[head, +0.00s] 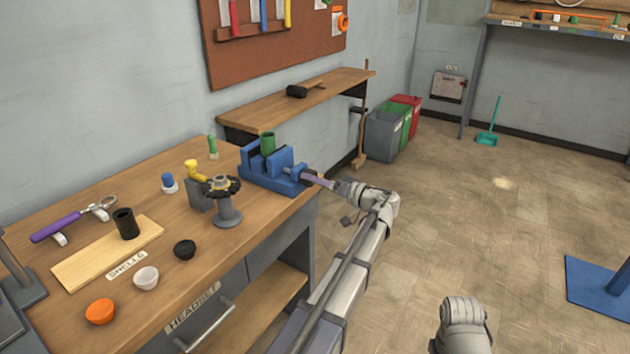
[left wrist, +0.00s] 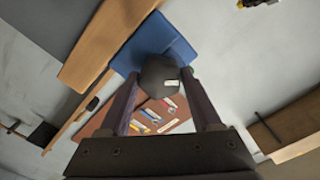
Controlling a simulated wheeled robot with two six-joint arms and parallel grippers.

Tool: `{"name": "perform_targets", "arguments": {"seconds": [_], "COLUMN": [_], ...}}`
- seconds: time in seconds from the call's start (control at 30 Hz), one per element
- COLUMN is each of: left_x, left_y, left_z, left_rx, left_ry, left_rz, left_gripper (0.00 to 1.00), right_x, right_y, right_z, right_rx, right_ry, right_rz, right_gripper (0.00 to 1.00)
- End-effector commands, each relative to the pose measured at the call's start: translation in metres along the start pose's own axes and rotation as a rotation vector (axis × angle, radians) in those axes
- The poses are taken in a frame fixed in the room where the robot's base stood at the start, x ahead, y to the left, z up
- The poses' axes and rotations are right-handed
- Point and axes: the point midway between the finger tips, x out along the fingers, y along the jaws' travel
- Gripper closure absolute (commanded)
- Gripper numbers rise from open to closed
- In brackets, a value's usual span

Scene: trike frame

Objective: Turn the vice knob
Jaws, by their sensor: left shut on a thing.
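The blue vice (head: 262,178) stands at the right end of the wooden workbench, with a green cylinder (head: 267,143) upright between its jaws. My left gripper (head: 311,177) reaches the right side of the vice, where the knob is mostly hidden behind the fingers. In the left wrist view the dark vice knob (left wrist: 158,74), with a small white mark, sits between the two fingers (left wrist: 160,92), with the blue vice body (left wrist: 165,40) behind it. The left gripper is shut on the knob. My right gripper is not in view.
A black handwheel on a grey stand (head: 228,207) stands close left of the vice. Small cups, a wooden board (head: 90,270) and a purple-handled tool (head: 56,228) lie farther left. A shelf with a mallet (head: 303,90) is behind.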

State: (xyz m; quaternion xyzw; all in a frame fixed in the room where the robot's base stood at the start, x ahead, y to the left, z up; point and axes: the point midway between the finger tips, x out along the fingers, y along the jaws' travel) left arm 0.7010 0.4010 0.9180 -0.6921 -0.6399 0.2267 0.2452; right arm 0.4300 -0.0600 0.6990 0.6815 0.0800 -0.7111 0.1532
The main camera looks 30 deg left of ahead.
Motion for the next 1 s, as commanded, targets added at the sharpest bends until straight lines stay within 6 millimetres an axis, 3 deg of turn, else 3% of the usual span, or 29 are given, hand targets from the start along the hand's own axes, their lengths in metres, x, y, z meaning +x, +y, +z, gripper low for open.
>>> {"name": "perform_targets", "arguments": {"seconds": [0.6, 1.0], "left_x": [-0.0003, -0.0003], "left_y": [0.0002, 0.0003], "left_z": [0.0000, 0.0000], "left_rx": [0.569, 0.814], "left_ry": [0.000, 0.000], "left_rz": [0.000, 0.001], "left_gripper": [0.91, 0.91], "right_x": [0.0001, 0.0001], "right_y": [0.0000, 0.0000], "right_z": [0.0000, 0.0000], "right_rx": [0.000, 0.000], "right_ry": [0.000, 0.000], "right_rz": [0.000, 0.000], "right_gripper": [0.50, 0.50]}}
